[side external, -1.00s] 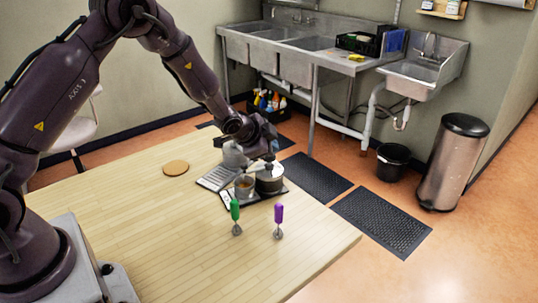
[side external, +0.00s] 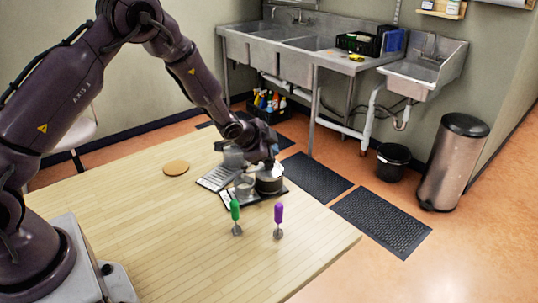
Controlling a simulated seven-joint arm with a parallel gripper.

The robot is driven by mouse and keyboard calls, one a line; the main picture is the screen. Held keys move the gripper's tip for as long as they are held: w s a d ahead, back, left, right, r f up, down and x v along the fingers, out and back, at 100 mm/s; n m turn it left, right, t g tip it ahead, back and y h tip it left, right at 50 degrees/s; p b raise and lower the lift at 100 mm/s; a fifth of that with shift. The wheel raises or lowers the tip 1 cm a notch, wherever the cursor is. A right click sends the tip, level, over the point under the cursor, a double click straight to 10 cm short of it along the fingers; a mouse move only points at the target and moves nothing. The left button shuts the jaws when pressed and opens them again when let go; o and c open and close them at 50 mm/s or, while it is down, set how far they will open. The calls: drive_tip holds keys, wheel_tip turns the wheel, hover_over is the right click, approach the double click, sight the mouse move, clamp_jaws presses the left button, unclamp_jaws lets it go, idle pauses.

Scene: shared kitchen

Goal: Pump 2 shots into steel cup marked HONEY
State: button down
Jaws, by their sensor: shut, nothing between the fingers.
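A round steel pot-like container (side external: 268,184), likely the pump dispenser, stands at the right end of a dark tray (side external: 262,199). A steel cup (side external: 243,187) stands on the tray just left of it. Another steel vessel (side external: 233,158) stands behind, at the far end of a grey slotted tray (side external: 218,178). A small white label (side external: 226,198) lies at the dark tray's left end; its writing is too small to read. My gripper (side external: 271,161) is shut and empty, directly above the dispenser's top, which it partly hides. I cannot tell whether they touch.
A round cork mat (side external: 176,168) lies at the left. Sinks (side external: 310,45) and a bin (side external: 453,163) are beyond the table.

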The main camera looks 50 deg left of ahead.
drive_tip(key=shift+s+f, duration=0.1)
drive_tip(key=shift+f, duration=0.35)
drive_tip(key=shift+r, duration=1.65)
wheel_tip(320, 180, up, 6)
idle(2.4)
drive_tip(key=shift+f, duration=3)
